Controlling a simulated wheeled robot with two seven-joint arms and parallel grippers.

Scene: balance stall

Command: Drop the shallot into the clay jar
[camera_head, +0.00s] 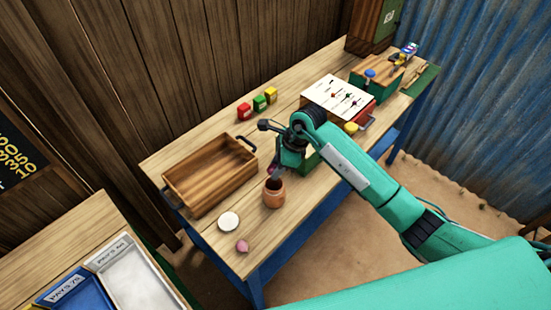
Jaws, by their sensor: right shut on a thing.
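The clay jar (274,193) is a small orange-brown pot standing upright on the wooden table, with a dark open mouth. My right gripper (276,171) points down just above and beside the jar's mouth. It is shut on a small dark purplish thing that looks like the shallot (272,174), mostly hidden by the fingers. I cannot tell whether it touches the rim. A pink bulb-like thing (242,246) lies on the table near the front corner. My left gripper is not in view.
A wooden tray with handles (210,193) stands left of the jar. A white round disc (229,221) lies near the pink thing. Red, green and yellow blocks (259,102) sit behind. A white panel (338,97) and a green box (377,75) stand farther along the table.

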